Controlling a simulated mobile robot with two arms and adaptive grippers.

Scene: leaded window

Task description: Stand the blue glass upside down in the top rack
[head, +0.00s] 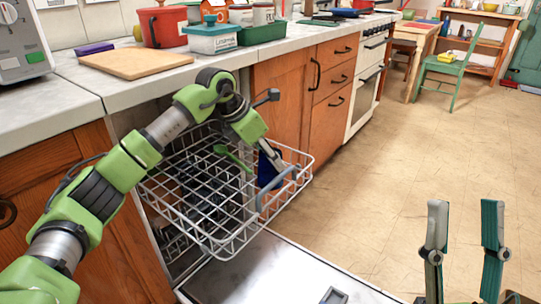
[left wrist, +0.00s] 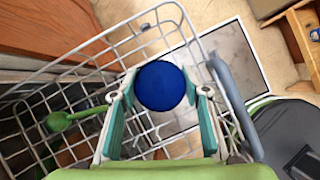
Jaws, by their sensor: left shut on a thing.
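The blue glass (head: 268,171) is at the right part of the pulled-out top rack (head: 222,244). In the left wrist view one round blue end of the glass (left wrist: 160,86) faces the camera, with the rack's wires around and below it. My left gripper (head: 270,158) is shut on the glass, a finger on each side, as the left wrist view shows (left wrist: 160,95). I cannot tell whether the glass touches the rack floor. My right gripper (head: 465,204) is open and empty over the floor at the lower right.
A green utensil (head: 232,157) lies in the rack left of the glass. The open dishwasher door (head: 290,268) is below the rack. The counter above holds a cutting board (head: 135,62), a red canister (head: 162,27) and tubs (head: 212,38).

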